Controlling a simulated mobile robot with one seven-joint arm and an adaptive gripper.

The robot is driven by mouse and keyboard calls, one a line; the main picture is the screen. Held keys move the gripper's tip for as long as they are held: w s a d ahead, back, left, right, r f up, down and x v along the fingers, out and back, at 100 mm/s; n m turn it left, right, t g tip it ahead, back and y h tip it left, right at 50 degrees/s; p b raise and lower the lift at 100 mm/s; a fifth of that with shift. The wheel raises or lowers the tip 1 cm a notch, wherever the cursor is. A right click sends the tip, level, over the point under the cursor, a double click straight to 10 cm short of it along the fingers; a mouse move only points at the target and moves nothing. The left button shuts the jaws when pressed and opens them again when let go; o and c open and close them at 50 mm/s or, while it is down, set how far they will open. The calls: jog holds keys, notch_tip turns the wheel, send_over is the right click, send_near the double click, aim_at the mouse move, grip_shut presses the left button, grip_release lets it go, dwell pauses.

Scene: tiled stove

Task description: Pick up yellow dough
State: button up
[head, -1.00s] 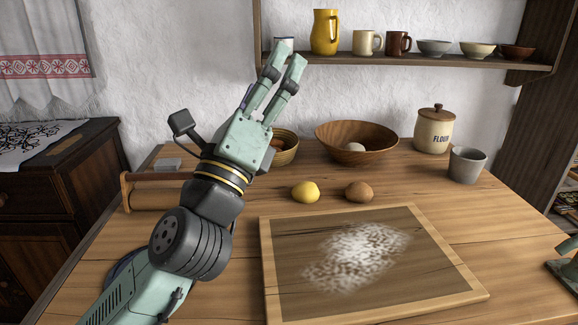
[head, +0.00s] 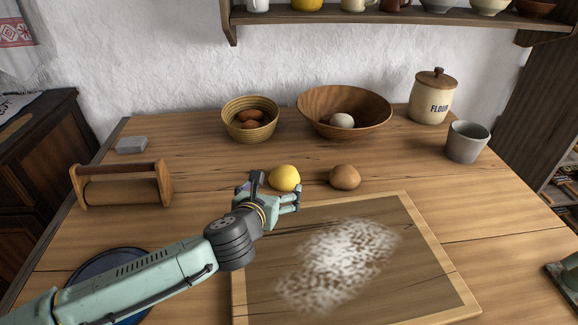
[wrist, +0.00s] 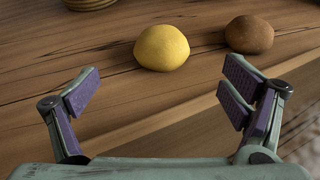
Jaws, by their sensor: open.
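The yellow dough (head: 284,178) is a smooth round lump on the wooden table, just behind the floured board. In the wrist view the yellow dough (wrist: 162,48) lies beyond the fingertips, roughly centred between them. My gripper (head: 296,196) is low over the board's back left corner, in front of the dough and apart from it. In the wrist view my gripper (wrist: 160,92) is open and empty, its purple-padded fingers spread wide.
A brown dough lump (head: 344,177) sits close to the right of the yellow one. The framed board (head: 420,270) with flour lies in front. A basket of eggs (head: 250,107), a wooden bowl (head: 318,100), a flour jar (head: 432,98) and a grey cup (head: 466,143) stand behind. A wooden holder (head: 120,186) is left.

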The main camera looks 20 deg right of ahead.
aim_at(287, 172)
jog(key=p+x, duration=0.1)
jog(key=x, duration=0.3)
jog(key=shift+w+d+r, duration=0.1)
jog(key=shift+w+d, duration=0.1)
jog(key=shift+p+x, duration=1.25)
jog(key=shift+x, duration=1.9)
jog(key=shift+s+d, duration=0.1)
jog(key=shift+s, duration=0.05)
jog(key=c, duration=1.4)
